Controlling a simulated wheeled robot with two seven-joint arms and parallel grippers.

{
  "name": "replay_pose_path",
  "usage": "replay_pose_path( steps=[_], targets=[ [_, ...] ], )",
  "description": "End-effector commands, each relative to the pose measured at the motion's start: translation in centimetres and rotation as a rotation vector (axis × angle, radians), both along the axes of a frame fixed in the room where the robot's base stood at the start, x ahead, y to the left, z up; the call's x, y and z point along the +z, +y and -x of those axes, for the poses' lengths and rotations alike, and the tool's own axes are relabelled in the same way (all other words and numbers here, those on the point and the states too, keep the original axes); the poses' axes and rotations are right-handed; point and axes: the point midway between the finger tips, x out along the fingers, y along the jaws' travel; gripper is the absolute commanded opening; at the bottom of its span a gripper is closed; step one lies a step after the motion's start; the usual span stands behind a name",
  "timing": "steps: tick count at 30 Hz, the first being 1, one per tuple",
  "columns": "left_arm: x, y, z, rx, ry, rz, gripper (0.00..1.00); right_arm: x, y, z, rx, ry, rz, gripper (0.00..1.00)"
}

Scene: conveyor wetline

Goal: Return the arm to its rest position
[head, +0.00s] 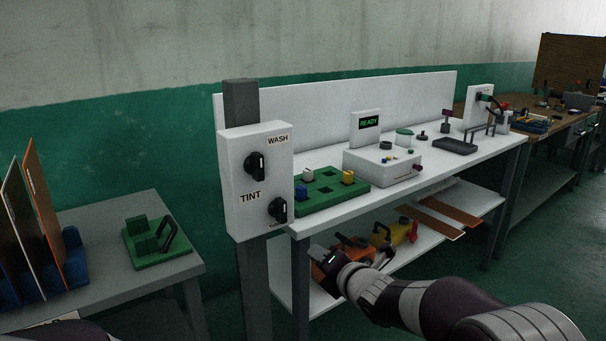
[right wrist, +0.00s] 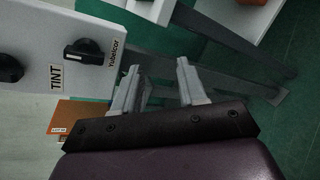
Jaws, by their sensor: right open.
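My right gripper (head: 328,257) is in front of the workbench, below the table top and to the right of the control box (head: 259,178). The right wrist view shows its two fingers (right wrist: 158,85) spread apart with nothing between them. In that view the box's TINT knob (right wrist: 84,50) is to the left of the fingers, apart from them. In the head view the WASH knob (head: 255,166) sits above the TINT knob (head: 278,210). My left gripper is not in view.
The white bench (head: 432,172) holds a green tray (head: 330,190) with coloured blocks and a white device with a READY display (head: 369,122). Its lower shelf (head: 452,215) carries orange and yellow tools. A grey side table (head: 170,271) stands left with a green fixture (head: 157,245).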

Motion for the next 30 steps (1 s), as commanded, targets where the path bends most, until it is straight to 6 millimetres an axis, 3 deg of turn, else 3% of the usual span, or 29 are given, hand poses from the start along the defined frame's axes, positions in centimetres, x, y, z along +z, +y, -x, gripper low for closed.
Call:
replay_pose_path(
  steps=[3, 6, 12, 16, 17, 18, 30],
  targets=[
    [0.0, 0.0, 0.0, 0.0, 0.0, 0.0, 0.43, -6.6, -5.2, 4.3, -0.461, 0.51, -0.453, 0.41],
    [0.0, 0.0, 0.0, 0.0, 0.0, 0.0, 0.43, -11.1, -9.3, 10.5, -0.94, 0.82, -0.802, 0.41],
    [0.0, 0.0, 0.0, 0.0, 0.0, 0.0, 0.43, -15.3, -13.7, 23.0, -1.731, 1.045, -1.211, 0.41],
    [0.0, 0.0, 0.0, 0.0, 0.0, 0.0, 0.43, -15.8, -15.1, 30.4, -2.064, 1.076, -1.313, 0.41],
    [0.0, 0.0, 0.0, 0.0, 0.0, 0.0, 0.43, -15.1, -15.8, 30.4, -2.067, 1.052, -1.368, 0.41],
    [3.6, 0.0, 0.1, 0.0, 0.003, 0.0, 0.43, -11.5, -15.9, 30.1, -2.066, 1.051, -1.366, 0.41],
    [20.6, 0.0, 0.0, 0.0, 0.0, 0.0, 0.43, 5.3, -15.8, 30.0, -2.057, 1.054, -1.353, 0.41]
  ],
)
